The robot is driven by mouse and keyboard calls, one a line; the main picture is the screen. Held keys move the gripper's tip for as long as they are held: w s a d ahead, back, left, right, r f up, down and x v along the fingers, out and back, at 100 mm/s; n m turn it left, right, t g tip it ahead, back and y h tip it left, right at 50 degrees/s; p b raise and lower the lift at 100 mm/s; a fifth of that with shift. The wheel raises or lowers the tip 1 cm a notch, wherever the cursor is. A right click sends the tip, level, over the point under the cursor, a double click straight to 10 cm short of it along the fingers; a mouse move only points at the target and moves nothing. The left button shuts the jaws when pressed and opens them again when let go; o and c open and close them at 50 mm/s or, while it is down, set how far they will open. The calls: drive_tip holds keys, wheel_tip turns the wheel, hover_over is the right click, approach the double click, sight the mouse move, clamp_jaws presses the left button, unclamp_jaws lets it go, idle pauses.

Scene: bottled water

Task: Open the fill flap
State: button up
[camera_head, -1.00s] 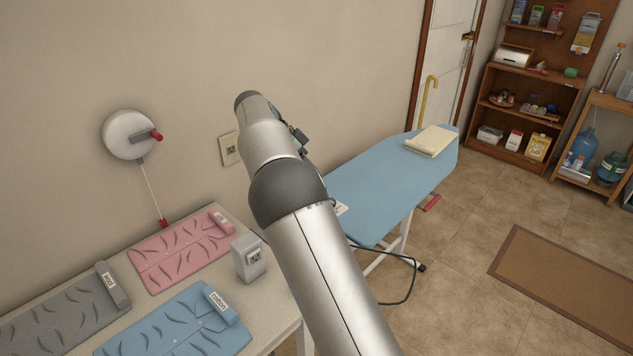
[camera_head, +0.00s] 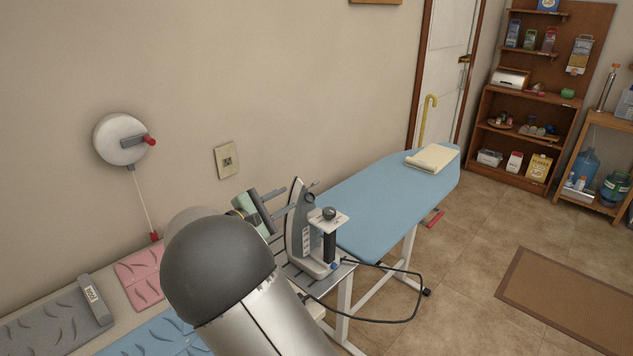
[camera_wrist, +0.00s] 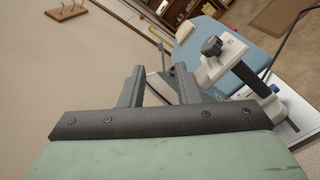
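The iron (camera_head: 302,232) stands on its heel on the rest at the near end of the ironing board, nose up. Its white front piece carries a black knob (camera_head: 329,213) above a dark handle (camera_head: 330,245). The iron also shows at the right of the wrist view (camera_wrist: 222,62). I cannot make out the fill flap separately. My gripper (camera_wrist: 160,78) is open, its two dark fingers apart and pointing toward the iron's nose side. It is left of the knob. I cannot tell whether a finger touches the iron. In the head view, my arm partly hides the gripper.
The blue ironing board (camera_head: 375,200) extends behind the iron, with a folded cloth (camera_head: 432,157) at its far end. A black cord (camera_head: 385,318) loops below. The wall with an outlet (camera_head: 227,160) is close on the left. A table with coloured mats (camera_head: 140,275) lies front left.

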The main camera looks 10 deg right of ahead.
sight(313, 184)
drive_tip(key=p+x, duration=0.2)
drive_tip(key=x, duration=1)
drive_tip(key=shift+d, duration=0.1)
clamp_jaws()
